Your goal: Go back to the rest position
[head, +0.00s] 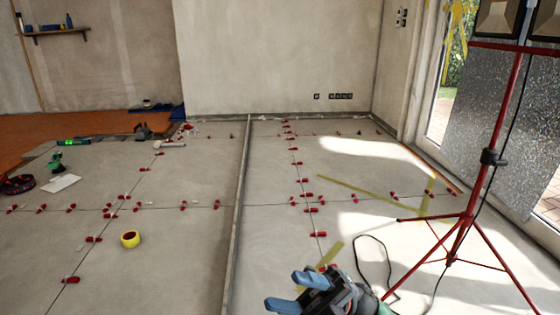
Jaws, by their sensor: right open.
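My right gripper (298,291) shows at the bottom of the head view, right of centre. Its two blue fingertips are apart, and nothing shows between them. It is above the grey tiled floor (190,240), close to a strip of yellow tape (331,253). My left gripper is outside the view. Several red levelling wedges (294,180) sit along the tile joints on both sides of a long metal rail (240,190).
A red tripod (468,215) with work lamps stands at the right, its black cable looping near my right gripper. A yellow tape roll (130,239) lies on the left tiles. A green tool (56,163) and a white tile piece (62,183) lie farther left.

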